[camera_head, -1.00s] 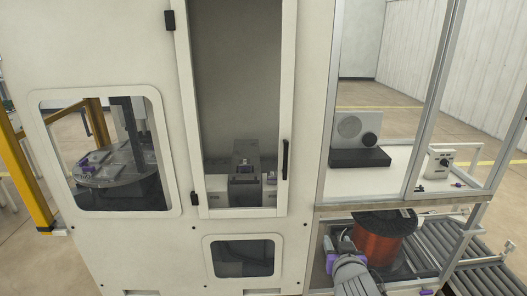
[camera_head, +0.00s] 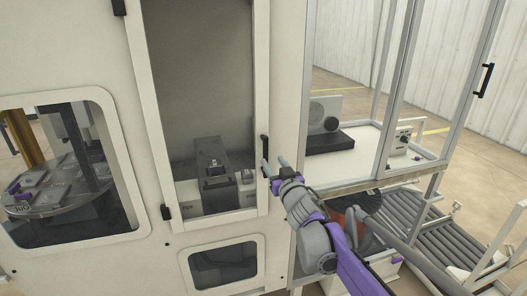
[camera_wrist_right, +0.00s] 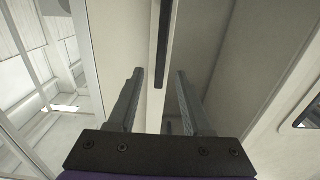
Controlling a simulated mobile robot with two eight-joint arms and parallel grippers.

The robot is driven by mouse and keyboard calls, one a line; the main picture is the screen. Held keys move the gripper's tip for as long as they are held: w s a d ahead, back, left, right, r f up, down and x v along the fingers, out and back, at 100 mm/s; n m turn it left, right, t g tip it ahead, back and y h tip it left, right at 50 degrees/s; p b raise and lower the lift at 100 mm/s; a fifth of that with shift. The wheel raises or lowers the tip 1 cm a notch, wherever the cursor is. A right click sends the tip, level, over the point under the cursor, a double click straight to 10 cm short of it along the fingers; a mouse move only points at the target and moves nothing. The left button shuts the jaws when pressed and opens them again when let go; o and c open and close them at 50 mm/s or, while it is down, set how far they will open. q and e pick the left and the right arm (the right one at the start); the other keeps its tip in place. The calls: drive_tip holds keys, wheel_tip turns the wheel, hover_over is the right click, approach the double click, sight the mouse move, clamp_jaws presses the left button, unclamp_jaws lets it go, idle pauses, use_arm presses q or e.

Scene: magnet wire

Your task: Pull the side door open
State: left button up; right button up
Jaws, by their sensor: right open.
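A tall narrow door (camera_head: 262,80) with a light frame and a window is set in the white machine, and it looks closed. Its black upright handle (camera_head: 265,151) is on the right side of the frame, with hinges on the left. My right gripper (camera_head: 275,163) is open and empty, with its fingertips close to the lower part of the handle. In the right wrist view the handle (camera_wrist_right: 164,45) lines up between the two parted fingers (camera_wrist_right: 159,74). I cannot tell whether the fingertips reach past it. My left gripper is not in view.
A glazed frame enclosure stands to the right, with another black handle (camera_head: 485,80) on it. Inside are a grey and black device (camera_head: 329,140) and a white table. Below are a copper wire spool (camera_head: 352,222), partly hidden by my arm, and a roller conveyor (camera_head: 440,240).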

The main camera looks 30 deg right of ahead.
sight(266, 153)
drive_tip(key=p+x, duration=0.1)
drive_tip(key=x, duration=0.7)
drive_tip(key=shift+c, duration=0.2)
clamp_jaws()
drive_tip(key=shift+a, duration=0.1)
idle(1.0)
